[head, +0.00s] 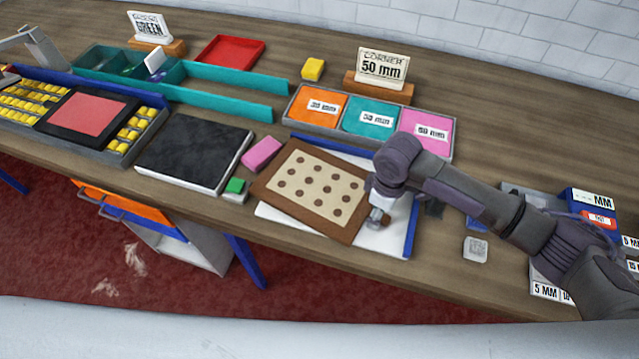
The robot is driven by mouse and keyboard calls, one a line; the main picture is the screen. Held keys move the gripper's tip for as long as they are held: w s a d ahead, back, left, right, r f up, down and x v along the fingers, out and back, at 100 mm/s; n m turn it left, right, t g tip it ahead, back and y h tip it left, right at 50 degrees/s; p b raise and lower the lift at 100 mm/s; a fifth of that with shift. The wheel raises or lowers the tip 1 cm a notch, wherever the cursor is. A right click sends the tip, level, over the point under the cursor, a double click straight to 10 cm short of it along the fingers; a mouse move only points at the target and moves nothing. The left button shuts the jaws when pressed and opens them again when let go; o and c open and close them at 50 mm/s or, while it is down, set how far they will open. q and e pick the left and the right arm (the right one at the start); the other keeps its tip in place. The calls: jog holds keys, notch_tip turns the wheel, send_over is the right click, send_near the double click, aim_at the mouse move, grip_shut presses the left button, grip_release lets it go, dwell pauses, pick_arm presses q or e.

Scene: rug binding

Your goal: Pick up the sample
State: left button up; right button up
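The sample (318,186) is a flat cream rug piece with brown dots and a brown border. It lies tilted on a white board with blue edges (397,240), and its near-left part reaches past the board. My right gripper (376,218) points down at the sample's right edge, where it touches or nearly touches the border. The wrist and arm hide the fingers in part, so I cannot tell whether they are closed on the edge. My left gripper is not in view.
A pink block (262,154) and a black slab (194,151) lie left of the sample. Behind it stands a grey tray (452,157) of coloured cards with a "50 mm" sign (382,68). Labelled boxes (592,198) sit at the right. The table's front edge is close.

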jog(key=shift+f, duration=0.2)
jog(key=shift+r, duration=0.1)
grip_shut()
